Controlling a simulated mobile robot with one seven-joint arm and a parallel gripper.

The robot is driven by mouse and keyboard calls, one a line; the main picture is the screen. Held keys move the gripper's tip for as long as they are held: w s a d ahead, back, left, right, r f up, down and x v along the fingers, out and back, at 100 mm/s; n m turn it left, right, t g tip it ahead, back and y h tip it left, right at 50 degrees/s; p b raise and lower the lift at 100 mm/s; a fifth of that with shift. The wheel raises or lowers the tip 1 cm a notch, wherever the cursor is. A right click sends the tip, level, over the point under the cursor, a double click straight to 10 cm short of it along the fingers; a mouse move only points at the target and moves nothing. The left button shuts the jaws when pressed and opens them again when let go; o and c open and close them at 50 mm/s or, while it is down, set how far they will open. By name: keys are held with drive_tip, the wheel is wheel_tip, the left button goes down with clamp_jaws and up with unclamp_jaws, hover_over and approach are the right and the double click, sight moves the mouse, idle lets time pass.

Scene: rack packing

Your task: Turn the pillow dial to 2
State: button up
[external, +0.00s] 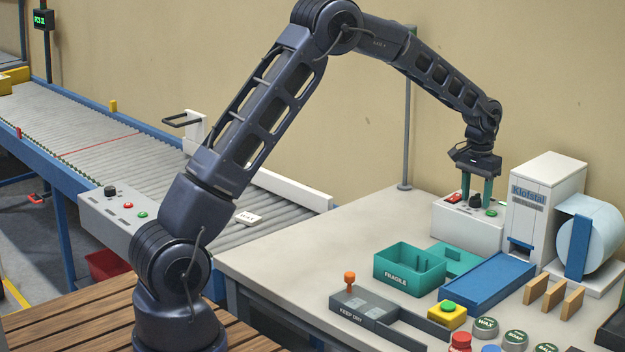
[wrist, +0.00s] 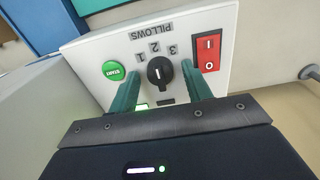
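The pillow dial (wrist: 160,74) is a black round knob on a white control panel (wrist: 84,52), under the word PILLOWS and the numbers 1, 2 and 3. Its white mark seems to point up the picture, near 2; the exact setting is hard to tell. My gripper (wrist: 160,76) is open, with one teal finger on each side of the dial. Gaps seem to show between fingers and knob; contact is not clear. In the external view my gripper (external: 477,203) points down over the panel box (external: 463,226), with the dial (external: 475,201) between its fingers.
A green START button (wrist: 114,71) and a red rocker switch (wrist: 207,52) flank the dial closely. The white Klofstal machine (external: 545,200) with its film roll (external: 590,235) stands right of the panel. A teal FRAGILE bin (external: 408,270) and a blue chute (external: 487,283) are in front.

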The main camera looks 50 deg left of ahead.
sight(476, 194)
drive_tip(key=shift+r, duration=0.1)
wheel_tip(476, 194, up, 11)
drive_tip(key=shift+f, duration=0.2)
idle(0.5)
idle(0.4)
drive_tip(key=s+a+r+t, duration=0.1)
drive_tip(key=s+a+r, duration=0.3)
drive_tip(key=s, duration=0.5)
drive_tip(key=s+a+r, duration=0.3)
drive_tip(key=s+r, duration=0.4)
drive_tip(key=s, duration=0.1)
drive_tip(key=s+a+r+t, duration=0.1)
drive_tip(key=s+a+r, duration=0.3)
drive_tip(key=s, duration=0.5)
drive_tip(key=s+a+f+t, duration=0.1)
drive_tip(key=s+a+f, duration=0.1)
drive_tip(key=s, duration=1.1)
drive_tip(key=s+a+f+t, duration=0.1)
drive_tip(key=s+a+f, duration=0.1)
drive_tip(key=s, duration=1.2)
drive_tip(key=shift+s+a+f+t, duration=0.3)
drive_tip(key=shift+o, duration=0.7)
